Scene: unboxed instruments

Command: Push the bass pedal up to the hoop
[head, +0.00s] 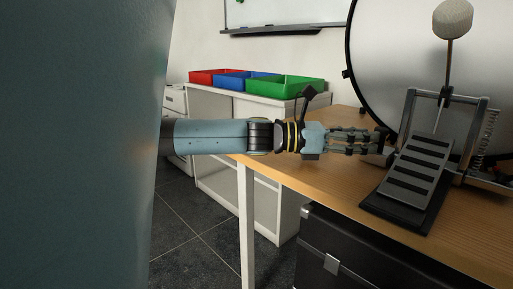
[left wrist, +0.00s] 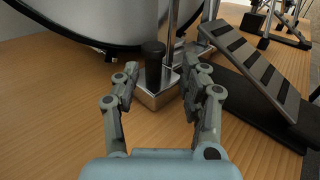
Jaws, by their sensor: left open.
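The bass pedal (head: 418,168) stands on the wooden table at the right of the head view, with a ribbed footboard, upright metal posts, a spring and a pale beater (head: 453,18) raised. The bass drum's dark hoop (head: 349,45) stands behind it. In the left wrist view, the footboard (left wrist: 255,65) slopes at the right and the hoop (left wrist: 75,40) curves at upper left. My left gripper (head: 384,142) is open beside the pedal's left side. In its wrist view, a black upright knob (left wrist: 153,62) on a metal block shows between and beyond the fingers (left wrist: 160,82); contact is unclear.
Red (head: 205,77), blue (head: 232,80) and green (head: 285,87) bins sit on a white cabinet behind. A black case (head: 350,255) is under the table (head: 465,230).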

